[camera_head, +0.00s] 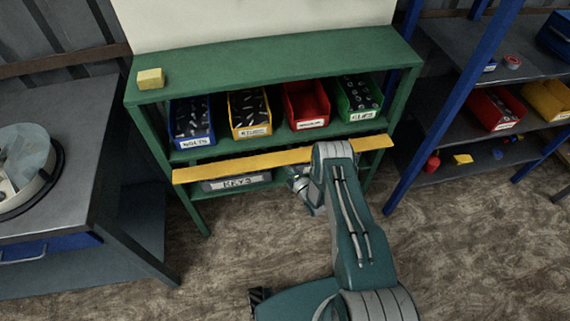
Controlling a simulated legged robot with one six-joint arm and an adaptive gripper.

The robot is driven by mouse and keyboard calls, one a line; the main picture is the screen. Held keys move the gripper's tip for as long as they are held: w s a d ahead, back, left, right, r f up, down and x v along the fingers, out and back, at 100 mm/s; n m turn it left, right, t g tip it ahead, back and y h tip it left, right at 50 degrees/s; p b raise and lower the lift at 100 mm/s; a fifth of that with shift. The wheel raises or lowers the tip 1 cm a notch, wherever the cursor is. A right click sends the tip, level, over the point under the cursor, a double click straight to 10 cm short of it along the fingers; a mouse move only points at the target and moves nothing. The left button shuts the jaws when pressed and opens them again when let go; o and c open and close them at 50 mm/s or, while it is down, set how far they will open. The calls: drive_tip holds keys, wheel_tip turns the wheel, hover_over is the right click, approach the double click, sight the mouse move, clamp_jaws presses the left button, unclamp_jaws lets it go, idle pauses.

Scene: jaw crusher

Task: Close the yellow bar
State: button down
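The yellow bar (245,164) is a long flat strip across the front of the green shelf unit (270,66), below the row of bins. It slopes slightly up to the right, and its ends reach past both front posts. My arm comes up from the lower right and covers part of the bar right of its middle. My gripper is hidden behind the arm; only a grey metal part of my wrist (302,184) shows just under the bar. I cannot tell whether the gripper touches the bar or what its fingers do.
Blue (192,121), yellow (249,112), red (306,104) and green (359,97) bins stand on the shelf. A grey labelled box (236,182) sits below the bar. A yellow block (150,79) lies on top. A workbench (65,110) stands left, a blue-post rack (440,95) right.

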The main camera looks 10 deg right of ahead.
sight(287, 161)
drive_tip(key=shift+s+a+f+g, duration=0.1)
drive_tip(key=shift+s+a+g, duration=0.1)
drive_tip(key=shift+g, duration=0.3)
idle(0.3)
drive_tip(key=r+m+g, duration=0.1)
drive_tip(key=g, duration=0.1)
drive_tip(key=s+r+m+g+h, duration=0.1)
drive_tip(key=g, duration=0.1)
drive_tip(key=r+g+h, duration=0.1)
drive_tip(key=g, duration=0.2)
drive_tip(key=shift+s+m, duration=0.3)
drive_tip(key=shift+m, duration=0.1)
drive_tip(key=r+g, duration=0.1)
drive_tip(key=g, duration=0.1)
drive_tip(key=m+g+h, duration=0.1)
drive_tip(key=g, duration=0.1)
drive_tip(key=shift+r, duration=0.35)
drive_tip(key=shift+w+r+m+g, duration=0.25)
drive_tip(key=shift+r+g, duration=0.2)
drive_tip(key=shift+g, duration=0.5)
drive_tip(key=shift+w+r+m+g, duration=0.25)
drive_tip(key=shift+r+g, duration=0.15)
drive_tip(key=shift+g, duration=0.55)
drive_tip(key=shift+d+r+g, duration=0.1)
drive_tip(key=shift+g, duration=0.3)
drive_tip(key=c, duration=0.7)
unclamp_jaws()
